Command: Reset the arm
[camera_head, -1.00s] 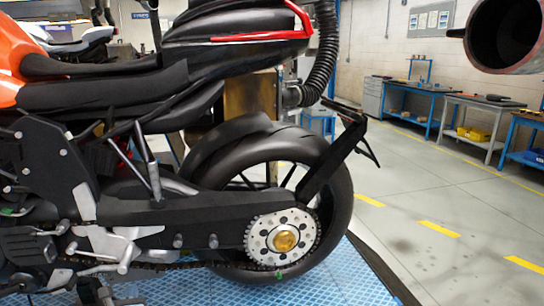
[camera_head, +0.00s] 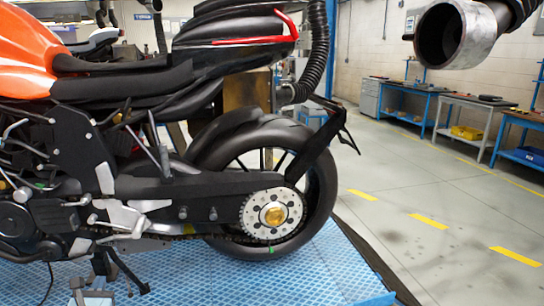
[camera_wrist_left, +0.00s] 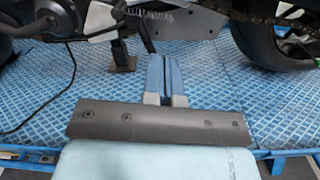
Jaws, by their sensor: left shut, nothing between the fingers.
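My left gripper (camera_head: 92,292) shows at the bottom left edge of the head view, low beside the motorcycle. In the left wrist view its two blue fingers (camera_wrist_left: 163,78) lie together, shut and empty, pointing toward the underside of the motorcycle above the blue platform. The orange and black motorcycle (camera_head: 150,195) stands on that platform, its rear wheel (camera_head: 325,190) to the right. Its stand (camera_wrist_left: 122,55) shows just beyond the fingers in the left wrist view. My right gripper is in neither view.
The blue patterned platform (camera_head: 300,280) has bare room below the rear wheel. A cable (camera_wrist_left: 45,100) lies on it. A large exhaust hose nozzle (camera_head: 455,35) hangs at the upper right. Workbenches (camera_head: 475,115) line the far wall, with open grey floor (camera_head: 410,195) before them.

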